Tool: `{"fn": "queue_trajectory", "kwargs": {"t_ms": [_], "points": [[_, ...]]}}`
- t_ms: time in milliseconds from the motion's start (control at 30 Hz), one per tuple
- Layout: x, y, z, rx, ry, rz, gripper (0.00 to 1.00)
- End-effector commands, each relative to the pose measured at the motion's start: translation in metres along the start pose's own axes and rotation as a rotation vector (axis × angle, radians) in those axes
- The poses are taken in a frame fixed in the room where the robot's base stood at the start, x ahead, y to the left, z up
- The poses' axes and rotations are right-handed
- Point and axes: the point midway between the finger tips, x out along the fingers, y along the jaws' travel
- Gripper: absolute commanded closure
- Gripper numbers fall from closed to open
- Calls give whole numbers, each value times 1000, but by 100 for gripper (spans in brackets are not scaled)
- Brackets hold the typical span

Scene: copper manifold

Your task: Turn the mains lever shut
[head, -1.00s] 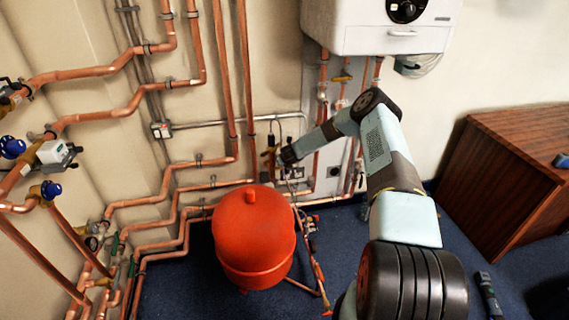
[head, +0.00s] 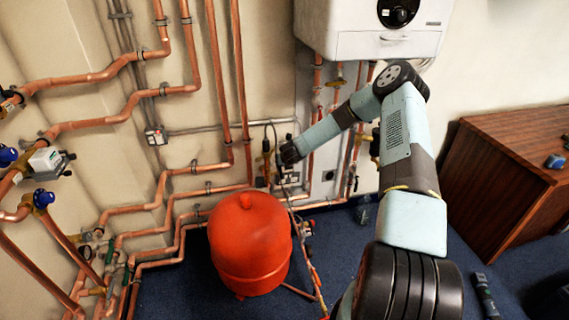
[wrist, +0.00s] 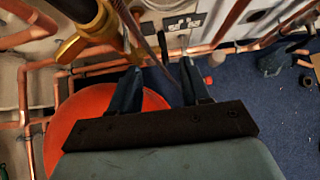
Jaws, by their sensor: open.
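My gripper (head: 284,168) is at the wall behind the red vessel, beside a brass fitting (head: 265,160) on the pipes. In the wrist view my gripper (wrist: 160,66) has its two dark fingers apart, with nothing clearly held between them. A brass valve body (wrist: 80,46) on a pipe is close, left of the fingers. A thin dark strip, blurred, crosses the view above and between the fingers; I cannot tell whether it is a lever or a hose. I cannot say for sure which part is the mains lever.
The red vessel (head: 250,245) stands close below my gripper and fills the lower left of the wrist view (wrist: 95,118). Copper pipes (head: 185,70) line the wall. A white boiler (head: 372,28) hangs above, and a wooden cabinet (head: 510,180) stands right. Blue carpet (head: 350,240) is partly clear.

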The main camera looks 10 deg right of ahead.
Motion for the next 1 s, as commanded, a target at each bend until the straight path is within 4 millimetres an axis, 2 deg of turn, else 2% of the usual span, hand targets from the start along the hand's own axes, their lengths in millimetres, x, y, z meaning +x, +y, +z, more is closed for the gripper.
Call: {"fn": "queue_trajectory", "kwargs": {"t_ms": [367, 700, 867, 1000], "points": [[-6, 0, -1, 0, 1, 0, 53], [-22, -4, -8, 0, 10, 0, 85], [-7, -3, -8, 1, 10, -1, 100], [16, -3, -8, 2, 10, 0, 100]]}}
